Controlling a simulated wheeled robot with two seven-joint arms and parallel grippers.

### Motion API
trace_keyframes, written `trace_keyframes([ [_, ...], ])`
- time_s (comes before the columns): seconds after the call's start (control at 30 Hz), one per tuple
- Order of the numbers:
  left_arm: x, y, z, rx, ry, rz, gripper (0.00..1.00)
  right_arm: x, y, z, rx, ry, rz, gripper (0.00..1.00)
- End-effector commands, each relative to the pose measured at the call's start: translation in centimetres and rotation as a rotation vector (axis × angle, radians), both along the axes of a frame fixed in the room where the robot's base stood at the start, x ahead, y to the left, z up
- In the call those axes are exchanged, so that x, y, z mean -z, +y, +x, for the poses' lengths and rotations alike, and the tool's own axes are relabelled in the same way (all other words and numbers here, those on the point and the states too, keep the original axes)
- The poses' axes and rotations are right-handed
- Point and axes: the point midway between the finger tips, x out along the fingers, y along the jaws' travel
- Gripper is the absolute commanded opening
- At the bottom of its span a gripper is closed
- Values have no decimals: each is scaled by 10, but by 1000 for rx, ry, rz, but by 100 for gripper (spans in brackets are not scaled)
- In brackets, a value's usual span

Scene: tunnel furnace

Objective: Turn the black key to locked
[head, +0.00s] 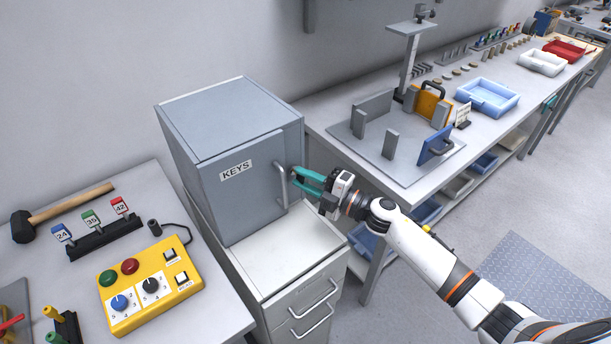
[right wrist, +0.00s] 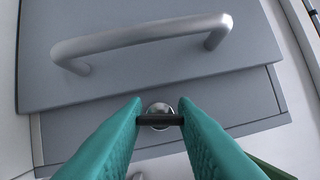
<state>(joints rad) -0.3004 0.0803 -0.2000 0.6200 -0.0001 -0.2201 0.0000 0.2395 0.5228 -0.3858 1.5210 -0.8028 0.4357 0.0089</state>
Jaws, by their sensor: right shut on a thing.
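The black key (right wrist: 160,120) sits in a round silver lock (right wrist: 159,107) on the grey key cabinet (head: 236,180). In the right wrist view the key's dark bar lies crosswise between the two teal fingertips. My right gripper (head: 296,175) is shut on it, and it also shows in the right wrist view (right wrist: 159,119). In the head view the fingers hide the key and lock. The handle also shows in the right wrist view (right wrist: 145,38). My left gripper is out of view.
The cabinet stands on a white drawer unit (head: 285,255). A yellow control box (head: 150,285), mallet (head: 60,212) and tag rack (head: 104,236) lie on the left table. The right workbench (head: 330,128) holds fixtures and a blue tray (head: 487,97). Open floor lies at right.

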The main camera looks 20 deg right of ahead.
Motion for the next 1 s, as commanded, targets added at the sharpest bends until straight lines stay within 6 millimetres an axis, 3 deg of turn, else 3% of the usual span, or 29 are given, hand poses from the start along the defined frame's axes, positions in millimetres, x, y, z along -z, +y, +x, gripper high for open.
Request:
trace_keyframes([
  [0.4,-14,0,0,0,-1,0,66,0,0,0,-1,-64,-185,3],
  [0.97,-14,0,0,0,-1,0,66,1,0,0,-1,-74,-213,3],
  [1.0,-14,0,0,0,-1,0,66,1,0,0,-2,-74,-213,29],
])
